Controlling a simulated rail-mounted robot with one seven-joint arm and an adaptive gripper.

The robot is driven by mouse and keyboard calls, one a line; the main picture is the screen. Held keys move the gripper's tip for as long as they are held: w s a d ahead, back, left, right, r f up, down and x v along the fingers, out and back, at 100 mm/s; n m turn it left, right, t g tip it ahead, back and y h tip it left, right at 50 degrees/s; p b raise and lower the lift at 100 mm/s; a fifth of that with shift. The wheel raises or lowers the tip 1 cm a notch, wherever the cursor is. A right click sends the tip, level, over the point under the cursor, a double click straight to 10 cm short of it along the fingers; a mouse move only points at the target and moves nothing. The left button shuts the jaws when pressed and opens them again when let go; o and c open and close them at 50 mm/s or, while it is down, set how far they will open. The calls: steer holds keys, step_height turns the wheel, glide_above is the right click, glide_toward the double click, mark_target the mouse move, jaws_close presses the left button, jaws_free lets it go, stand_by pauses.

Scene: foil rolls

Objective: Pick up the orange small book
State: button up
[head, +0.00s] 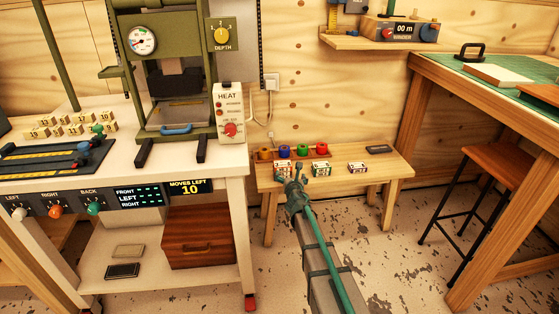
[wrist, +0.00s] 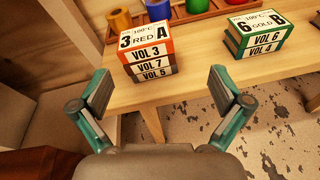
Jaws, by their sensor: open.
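The orange small book (wrist: 146,49) is the top one of a stack of small books on the low wooden bench, with a white "3 RED A" label and a "VOL 3" spine. Books marked "VOL 7" and "VOL 5" (wrist: 155,73) lie beneath it. In the head view the orange-edged stack (head: 284,170) is partly behind my gripper (head: 293,180). In the wrist view my gripper (wrist: 160,92) is open and empty. Its two fingers are spread wide, with the stack ahead between them and apart from both.
A green stack (wrist: 262,41) labelled "6 GOLD B" stands to the right, and another small stack (head: 357,168) is farther right. Several coloured foil rolls (head: 303,150) stand in a rack behind. A dark flat object (head: 379,149) lies at the bench's right. A white press table (head: 232,160) is at left.

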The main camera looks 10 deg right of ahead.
mark_target(284, 167)
steer(key=w+n, duration=0.1)
steer(key=w, duration=0.2)
steer(key=w+a+f+n, duration=0.1)
steer(key=w, duration=0.3)
steer(key=w+y, duration=0.1)
steer(key=w, duration=0.2)
steer(key=shift+w+a+f+n, duration=0.15)
steer(key=shift+a+f+n, duration=0.1)
steer(key=shift+f+n, duration=0.15)
steer(key=c, duration=1)
steer(key=shift+r, duration=0.15)
